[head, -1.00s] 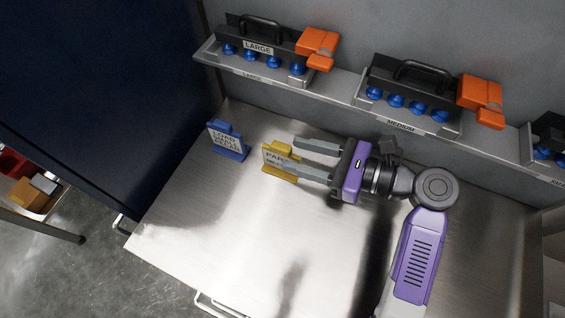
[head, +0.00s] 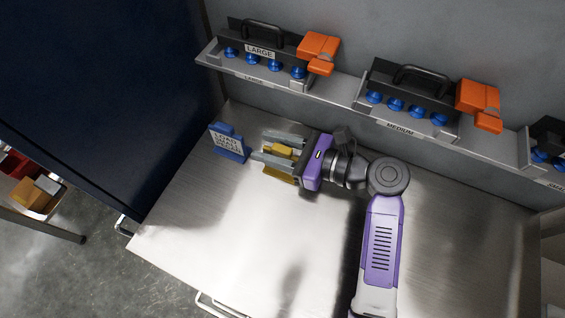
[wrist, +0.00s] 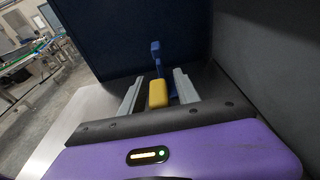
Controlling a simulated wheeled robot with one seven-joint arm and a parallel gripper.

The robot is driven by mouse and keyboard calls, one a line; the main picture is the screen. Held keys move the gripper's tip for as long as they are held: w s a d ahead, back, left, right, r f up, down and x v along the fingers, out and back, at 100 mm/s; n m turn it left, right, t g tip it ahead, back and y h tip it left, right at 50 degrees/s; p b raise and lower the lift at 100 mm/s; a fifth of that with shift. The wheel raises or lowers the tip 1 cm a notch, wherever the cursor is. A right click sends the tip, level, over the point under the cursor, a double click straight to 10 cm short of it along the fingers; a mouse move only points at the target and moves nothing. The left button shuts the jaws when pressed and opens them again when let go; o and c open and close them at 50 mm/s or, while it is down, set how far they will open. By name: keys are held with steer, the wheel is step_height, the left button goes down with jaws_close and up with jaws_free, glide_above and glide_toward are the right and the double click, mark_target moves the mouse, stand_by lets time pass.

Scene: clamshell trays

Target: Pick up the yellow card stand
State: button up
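The yellow card stand (head: 281,174) stands on the metal table, largely covered by my gripper in the head view. My gripper (head: 262,148) reaches over it from the right, one finger on each side. In the wrist view the yellow stand's top (wrist: 158,94) shows between the two fingers (wrist: 155,86), with a visible gap on each side, so the gripper is open around it. The blue card stand (head: 229,143) with a white label is just left of the fingertips, and it also shows beyond the yellow one in the wrist view (wrist: 157,62).
A shelf (head: 345,98) along the back wall holds black-handled trays marked LARGE (head: 262,50) and MEDIUM (head: 408,88), with orange blocks (head: 319,50) beside them. A dark blue panel (head: 100,90) rises at the left. The table's front (head: 230,240) is clear.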

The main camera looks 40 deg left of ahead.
jaws_close()
stand_by(1.2)
